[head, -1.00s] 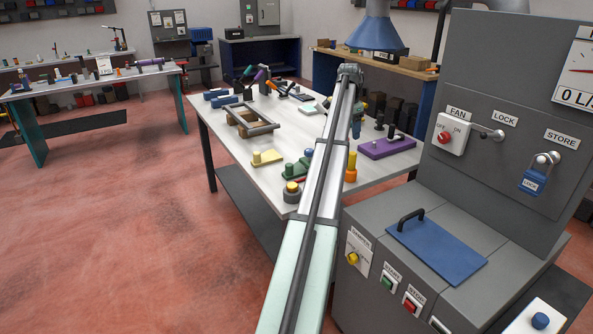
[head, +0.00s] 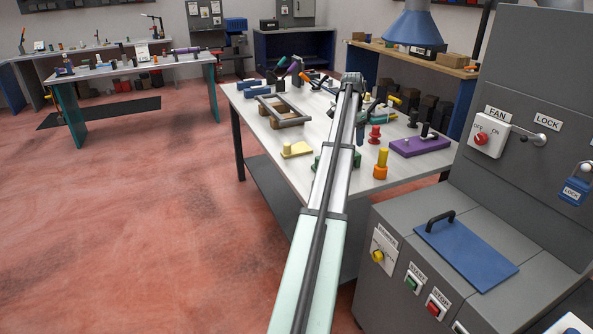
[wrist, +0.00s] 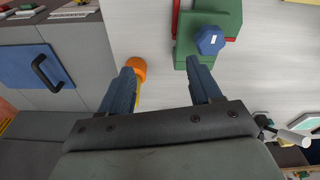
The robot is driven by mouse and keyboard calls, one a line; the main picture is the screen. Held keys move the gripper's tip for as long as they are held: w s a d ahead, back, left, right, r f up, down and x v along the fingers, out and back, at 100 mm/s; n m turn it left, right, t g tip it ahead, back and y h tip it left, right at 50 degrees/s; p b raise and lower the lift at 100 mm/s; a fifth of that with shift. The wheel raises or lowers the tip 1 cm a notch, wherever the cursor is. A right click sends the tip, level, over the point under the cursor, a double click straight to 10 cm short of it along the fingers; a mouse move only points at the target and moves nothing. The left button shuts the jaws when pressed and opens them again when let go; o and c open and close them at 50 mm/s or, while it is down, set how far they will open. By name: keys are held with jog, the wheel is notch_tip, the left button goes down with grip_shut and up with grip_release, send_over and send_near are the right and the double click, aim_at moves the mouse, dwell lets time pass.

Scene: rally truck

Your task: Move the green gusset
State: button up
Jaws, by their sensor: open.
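A green piece (wrist: 217,17), which looks like the green gusset, lies on the pale table top at the upper right of the wrist view. A blue knob (wrist: 210,41) shows over its lower part, and a red part lies along its left side. In the head view the green piece (head: 318,163) is mostly hidden behind my arm. My gripper (wrist: 160,67) is open with nothing held between its dark blue fingers. The right fingertip appears close to the green piece's lower edge; whether they touch cannot be told.
An orange and yellow peg (wrist: 136,68) shows by the left fingertip. A purple block (head: 420,146), a yellow plate (head: 297,150) and a brown frame (head: 282,112) are on the table. A grey cabinet with a blue lid (head: 466,255) stands at right.

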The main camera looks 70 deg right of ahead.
jog(key=w+a+f+n, duration=0.2)
jog(key=w+a+f, duration=0.3)
jog(key=w, duration=0.3)
jog(key=w+a+f+n, duration=0.3)
jog(key=w+a+f, duration=0.2)
jog(key=w, duration=0.4)
jog(key=w+a+f+n, duration=0.2)
jog(key=w+a+f, duration=0.3)
jog(key=w, duration=0.3)
jog(key=n+g+h, duration=0.7)
jog(key=n+h, duration=0.8)
jog(key=n, duration=1.5)
send_near(316, 159)
jog(key=shift+v, duration=1.05)
jog(key=x, duration=1.3)
jog(key=shift+s+d, duration=0.2)
jog(key=shift+d, duration=0.15)
